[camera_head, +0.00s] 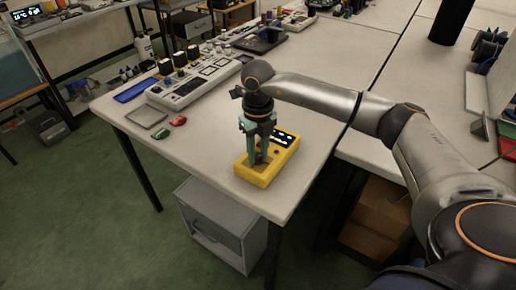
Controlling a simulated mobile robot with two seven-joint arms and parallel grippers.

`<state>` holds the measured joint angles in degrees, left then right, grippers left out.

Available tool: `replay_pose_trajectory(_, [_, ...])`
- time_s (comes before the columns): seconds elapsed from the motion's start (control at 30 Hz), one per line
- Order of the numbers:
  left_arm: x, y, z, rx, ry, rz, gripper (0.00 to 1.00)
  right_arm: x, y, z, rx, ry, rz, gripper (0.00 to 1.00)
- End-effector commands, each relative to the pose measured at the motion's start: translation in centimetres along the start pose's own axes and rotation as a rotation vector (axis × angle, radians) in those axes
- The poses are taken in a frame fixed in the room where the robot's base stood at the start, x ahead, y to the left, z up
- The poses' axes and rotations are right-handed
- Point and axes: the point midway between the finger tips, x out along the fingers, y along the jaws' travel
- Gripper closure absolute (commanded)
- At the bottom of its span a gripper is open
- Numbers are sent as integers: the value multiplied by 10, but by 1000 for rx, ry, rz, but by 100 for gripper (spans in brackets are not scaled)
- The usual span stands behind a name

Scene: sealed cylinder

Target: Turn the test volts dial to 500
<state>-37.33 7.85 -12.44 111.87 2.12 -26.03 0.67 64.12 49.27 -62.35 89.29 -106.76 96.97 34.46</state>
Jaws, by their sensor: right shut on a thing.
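A yellow tester (268,172) with a dark display (283,138) lies on the white table near its front corner. My right gripper (257,160) points down onto the near part of the tester's face. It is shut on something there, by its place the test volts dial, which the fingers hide. The dial's markings and setting cannot be read. My left gripper is not in view.
The white table (205,145) is bare left of the tester. Behind lie red and green clips (178,121), a grey tray (147,116) and a long control panel with knobs (195,85). A grey cabinet (220,222) stands below the table edge.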

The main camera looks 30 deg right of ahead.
Motion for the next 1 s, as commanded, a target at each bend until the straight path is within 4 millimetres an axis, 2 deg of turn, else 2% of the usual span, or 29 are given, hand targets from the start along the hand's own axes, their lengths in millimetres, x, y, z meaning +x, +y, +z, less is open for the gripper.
replay_pose_trajectory(0.5, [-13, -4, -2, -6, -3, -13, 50, -2, 0, 0, 441, -1, 0, 100])
replay_pose_trajectory(1.0, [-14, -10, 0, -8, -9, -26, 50, -1, 0, 1, 611, -3, 0, 100])
